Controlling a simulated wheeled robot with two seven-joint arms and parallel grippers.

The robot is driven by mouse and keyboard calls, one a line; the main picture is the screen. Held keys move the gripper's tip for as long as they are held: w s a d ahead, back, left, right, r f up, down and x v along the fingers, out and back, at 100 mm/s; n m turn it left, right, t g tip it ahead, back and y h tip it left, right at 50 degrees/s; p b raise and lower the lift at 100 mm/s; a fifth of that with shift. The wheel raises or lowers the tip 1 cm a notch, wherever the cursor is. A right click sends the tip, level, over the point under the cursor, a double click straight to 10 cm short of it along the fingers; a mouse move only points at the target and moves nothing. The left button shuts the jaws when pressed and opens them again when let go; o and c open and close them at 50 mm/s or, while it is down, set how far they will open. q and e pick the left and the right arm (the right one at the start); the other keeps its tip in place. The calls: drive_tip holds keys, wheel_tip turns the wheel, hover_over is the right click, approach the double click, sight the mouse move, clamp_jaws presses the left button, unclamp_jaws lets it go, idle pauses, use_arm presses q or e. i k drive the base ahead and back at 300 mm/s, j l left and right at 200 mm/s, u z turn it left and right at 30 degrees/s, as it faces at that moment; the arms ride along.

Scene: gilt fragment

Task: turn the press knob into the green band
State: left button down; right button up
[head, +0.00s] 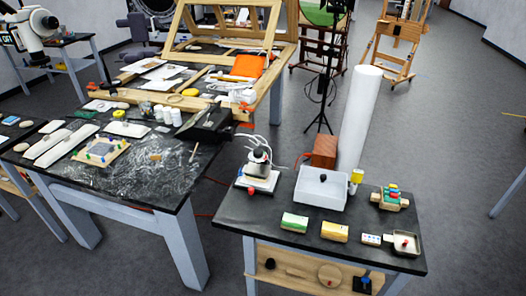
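A small press-like device (259,168) with a pale rounded head and a white base stands at the back left of the small black-topped table. A small dark reddish knob (251,190) shows at the front of its base. I cannot tell for certain that this is the press knob. No dial or green band can be made out at this size. Neither of my grippers is in the head view.
The small table (235,215) also holds a white bin (321,187), green-topped (294,222) and yellow-topped (334,231) blocks and a small tray (402,243). A white roll (360,115) stands behind. A cluttered workbench (130,185) is at left. Grey floor is clear at right.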

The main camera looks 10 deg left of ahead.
sight(258, 153)
drive_tip(key=l+u, duration=0.4)
drive_tip(key=l, duration=0.15)
drive_tip(key=k+l+u, duration=0.2)
drive_tip(key=l+u, duration=0.2)
drive_tip(key=l, duration=0.15)
